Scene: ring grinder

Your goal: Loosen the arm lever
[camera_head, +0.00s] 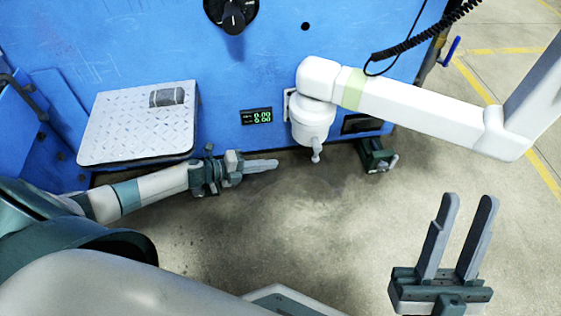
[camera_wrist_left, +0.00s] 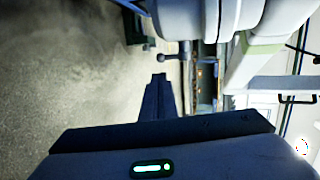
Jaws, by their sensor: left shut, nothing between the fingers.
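The arm lever (camera_head: 316,151) is a small grey handle with a rounded end. It hangs below the white joint of the white machine arm (camera_head: 420,103). It also shows as a ball-ended rod in the left wrist view (camera_wrist_left: 168,57), just above and beyond the fingers. My left gripper (camera_head: 276,163) is shut and empty, to the left of the lever and apart from it. Its closed fingers show as a dark wedge in the left wrist view (camera_wrist_left: 158,80). My right gripper (camera_head: 468,200) is open and empty, over the floor at the lower right.
The blue machine (camera_head: 260,60) stands behind, with a black knob (camera_head: 233,17) and a green digital display (camera_head: 256,116). A metal tread plate (camera_head: 135,125) juts out at the left. A dark green block with a handle (camera_head: 374,156) sits right of the lever. The floor (camera_head: 300,230) is clear.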

